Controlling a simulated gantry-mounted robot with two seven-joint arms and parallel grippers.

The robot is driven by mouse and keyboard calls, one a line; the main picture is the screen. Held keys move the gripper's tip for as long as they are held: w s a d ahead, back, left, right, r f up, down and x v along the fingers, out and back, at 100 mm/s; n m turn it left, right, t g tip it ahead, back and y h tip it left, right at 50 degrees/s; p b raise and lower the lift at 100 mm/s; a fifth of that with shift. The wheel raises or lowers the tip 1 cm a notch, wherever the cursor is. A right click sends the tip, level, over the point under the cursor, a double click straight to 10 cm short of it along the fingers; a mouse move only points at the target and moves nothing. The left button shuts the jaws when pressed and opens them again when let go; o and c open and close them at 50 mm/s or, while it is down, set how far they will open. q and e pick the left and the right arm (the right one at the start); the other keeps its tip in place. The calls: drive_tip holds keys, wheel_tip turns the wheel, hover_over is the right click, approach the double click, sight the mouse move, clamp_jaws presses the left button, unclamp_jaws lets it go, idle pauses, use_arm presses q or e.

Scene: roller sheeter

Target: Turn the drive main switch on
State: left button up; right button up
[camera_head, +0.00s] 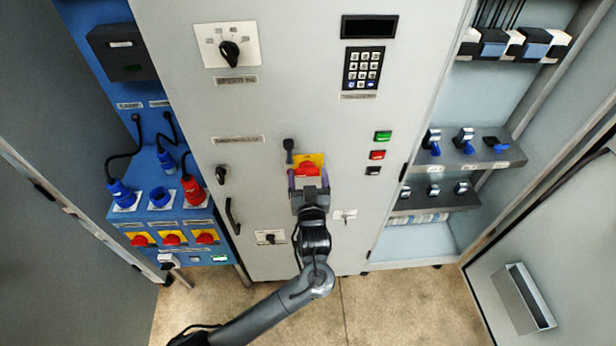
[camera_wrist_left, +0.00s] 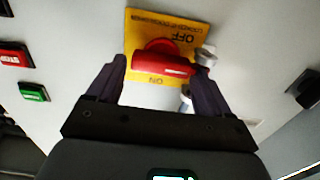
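A red rotary switch handle (camera_head: 307,169) sits on a yellow plate (camera_head: 317,158) on the middle of the grey cabinet door. In the left wrist view the red handle (camera_wrist_left: 165,66) lies crosswise on the yellow plate (camera_wrist_left: 150,22), whose OFF and ON lettering appears upside down. My left gripper (camera_head: 308,183) is at the switch from below. In the left wrist view its fingers (camera_wrist_left: 160,75) are spread, one by each end of the handle; I cannot tell whether they touch it. A small metal and blue item (camera_wrist_left: 206,55) is beside the handle, partly behind a finger. My right gripper is not in view.
Green (camera_head: 383,136) and red (camera_head: 377,155) push buttons are right of the switch. A dark lever-like item (camera_head: 289,149) is just upper left of it. A keypad (camera_head: 364,68) and a selector knob (camera_head: 229,53) are higher up. A blue panel (camera_head: 160,195) with red switches stands left.

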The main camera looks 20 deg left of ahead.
use_arm(q)
drive_tip(key=c, duration=0.7)
drive_tip(key=shift+r+m+p, duration=0.15)
drive_tip(key=shift+m+p, duration=0.35)
drive_tip(key=shift+p, duration=0.2)
drive_tip(key=m+p, duration=0.3)
drive_tip(key=p, duration=0.1)
drive_tip(key=shift+d+m, duration=0.15)
drive_tip(key=shift+m, duration=0.25)
drive_tip(key=shift+w+d+m+p, duration=0.1)
drive_tip(key=shift+m+p, duration=0.8)
drive_tip(key=shift+p, duration=0.15)
drive_tip(key=m+p, duration=0.3)
drive_tip(key=m, duration=0.2)
drive_tip(key=shift+d+f+m+p, duration=0.1)
drive_tip(key=shift+f+m+p, duration=0.1)
drive_tip(key=shift+m+p, duration=0.15)
drive_tip(key=m+p, duration=0.1)
drive_tip(key=m, duration=0.2)
drive_tip(key=shift+f+p, duration=0.15)
drive_tip(key=shift+p, duration=0.2)
drive_tip(key=shift+f+m+p, duration=0.15)
drive_tip(key=shift+m+p, duration=0.3)
drive_tip(key=shift+m, duration=0.8)
